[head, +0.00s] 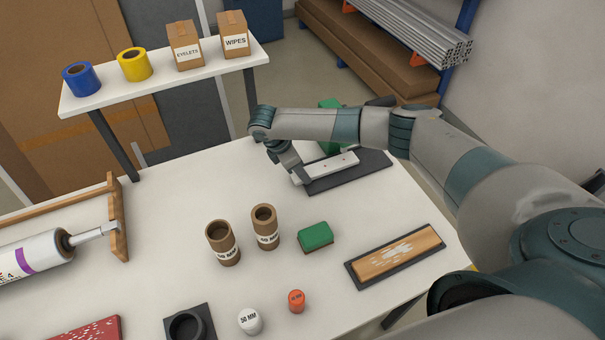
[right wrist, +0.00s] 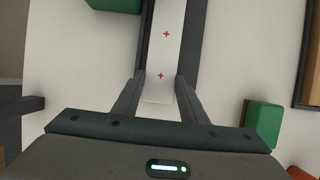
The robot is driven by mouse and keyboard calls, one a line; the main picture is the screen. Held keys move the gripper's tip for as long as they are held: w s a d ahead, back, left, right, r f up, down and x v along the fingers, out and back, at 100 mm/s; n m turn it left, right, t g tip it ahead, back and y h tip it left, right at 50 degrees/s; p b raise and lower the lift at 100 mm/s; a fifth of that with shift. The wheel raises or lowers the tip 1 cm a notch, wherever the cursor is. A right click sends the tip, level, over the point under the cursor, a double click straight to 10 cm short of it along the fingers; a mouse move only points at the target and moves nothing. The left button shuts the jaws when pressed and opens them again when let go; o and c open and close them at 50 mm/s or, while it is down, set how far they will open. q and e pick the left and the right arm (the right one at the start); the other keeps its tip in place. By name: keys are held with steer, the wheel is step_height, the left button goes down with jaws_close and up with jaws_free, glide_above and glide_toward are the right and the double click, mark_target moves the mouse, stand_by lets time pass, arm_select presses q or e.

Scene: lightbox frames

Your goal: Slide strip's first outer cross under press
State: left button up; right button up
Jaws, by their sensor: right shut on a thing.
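The white strip (head: 330,166) lies on a dark base plate (head: 362,172) at the back right of the table. In the right wrist view the strip (right wrist: 164,55) shows two red crosses, one close to my fingertips and one farther along. My right gripper (head: 298,175) is shut on the strip's near end; its fingers (right wrist: 161,80) sit on both sides of it. The green press (head: 331,147) is mostly hidden behind my right arm; a green part, likely of it, shows at the wrist view's top edge (right wrist: 115,4). Whether a cross lies under it is hidden. My left gripper is out of view.
Two brown cylinders (head: 222,243), a green block (head: 315,236), a white cap (head: 250,321) and an orange cap (head: 296,301) stand in front. A wooden block on a dark tray (head: 402,272) lies right. A cartridge (head: 35,255) rests left. The table's middle-left is clear.

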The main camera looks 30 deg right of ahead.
steer(key=shift+w+r, duration=0.35)
steer(key=shift+w, duration=0.25)
steer(key=o, duration=1.1)
steer(key=shift+w+a+r+b, duration=0.3)
steer(key=shift+r+b, duration=0.15)
steer(key=shift+r, duration=0.15)
steer(key=shift+o, duration=0.4)
steer(key=b+v, duration=0.3)
steer(key=v, duration=0.6)
steer(key=shift+s, duration=0.5)
steer(key=v, duration=0.6)
steer(key=shift+s, duration=0.25)
steer(key=shift+a+r, duration=0.15)
steer(key=shift+s, duration=0.1)
